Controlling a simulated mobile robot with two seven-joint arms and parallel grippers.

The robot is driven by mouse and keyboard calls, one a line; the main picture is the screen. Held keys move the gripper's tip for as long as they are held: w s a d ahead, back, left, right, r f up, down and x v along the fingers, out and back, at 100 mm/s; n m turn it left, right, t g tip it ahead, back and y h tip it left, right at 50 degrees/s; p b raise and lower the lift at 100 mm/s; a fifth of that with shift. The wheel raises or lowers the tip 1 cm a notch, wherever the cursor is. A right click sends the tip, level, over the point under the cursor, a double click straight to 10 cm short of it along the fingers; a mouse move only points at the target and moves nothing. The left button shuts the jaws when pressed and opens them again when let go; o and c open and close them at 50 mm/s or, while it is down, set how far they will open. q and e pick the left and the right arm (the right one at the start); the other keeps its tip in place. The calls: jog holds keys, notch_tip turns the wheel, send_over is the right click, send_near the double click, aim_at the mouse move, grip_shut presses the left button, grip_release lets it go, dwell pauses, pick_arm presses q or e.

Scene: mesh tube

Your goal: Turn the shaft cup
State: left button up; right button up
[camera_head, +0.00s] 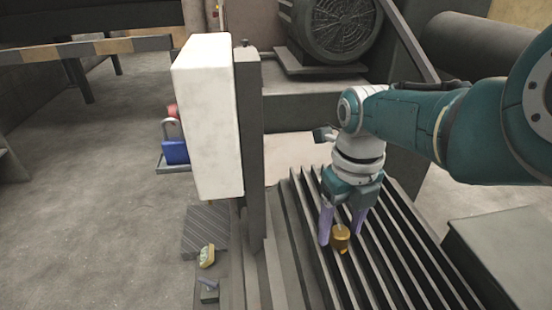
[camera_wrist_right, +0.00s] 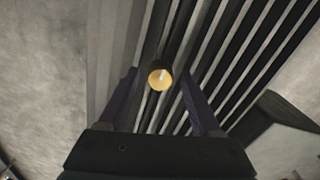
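The shaft cup, a small gold-coloured round piece (camera_head: 341,240), sits among the dark slats in the head view. In the right wrist view the cup (camera_wrist_right: 160,79) shows as a gold disc with a pale middle. My right gripper (camera_head: 341,233) points down over it with its two purple fingers spread. In the wrist view the fingers (camera_wrist_right: 158,85) lie left and right of the cup, with a gap on each side. The gripper is open. I cannot tell whether the fingertips reach down past the cup's top. My left gripper is not in view.
Long parallel dark slats (camera_head: 395,262) surround the cup. A white box (camera_head: 207,115) on a dark post stands to the left. A motor with a fan grille (camera_head: 340,27) is at the back. A blue padlock-like item (camera_head: 175,152) and a yellow item (camera_head: 207,256) are left.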

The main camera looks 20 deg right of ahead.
aim_at(340, 231)
jog(key=shift+o, duration=0.2)
notch_tip(340, 231, up, 8)
jog(key=p, duration=0.6)
jog(key=shift+r, duration=1)
